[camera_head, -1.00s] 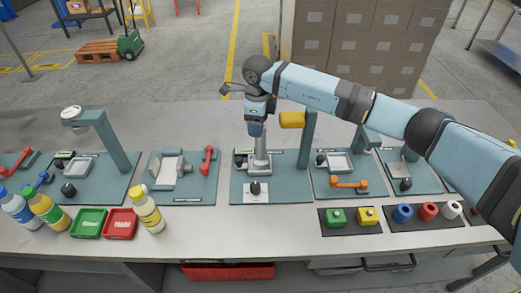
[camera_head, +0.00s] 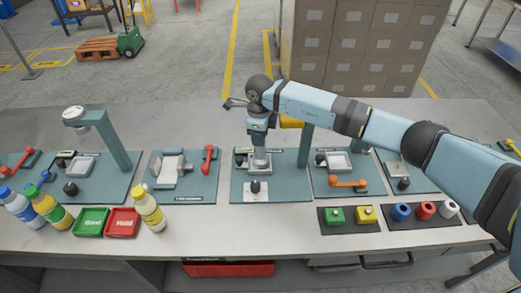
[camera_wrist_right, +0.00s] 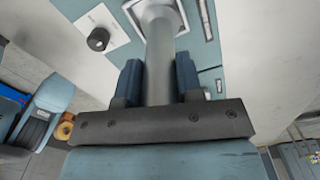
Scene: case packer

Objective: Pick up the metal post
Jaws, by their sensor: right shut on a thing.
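The metal post (camera_head: 261,158) is a grey upright cylinder on the middle teal station, standing in a pale square holder. My right gripper (camera_head: 259,139) is around its upper part from above. In the right wrist view the post (camera_wrist_right: 160,62) runs between the two dark blue fingers (camera_wrist_right: 160,80), and the gripper is shut on it. The post's lower end is at the square holder (camera_wrist_right: 172,14); whether it is lifted at all cannot be told. The top of the post is hidden by the gripper. My left gripper is not in view.
A black knob (camera_head: 255,187) stands in front of the post. A teal upright with a yellow cylinder (camera_head: 291,122) is close at the right, partly behind my arm. Other stations (camera_head: 185,190) flank it. Bottles, trays and coloured buttons line the front edge.

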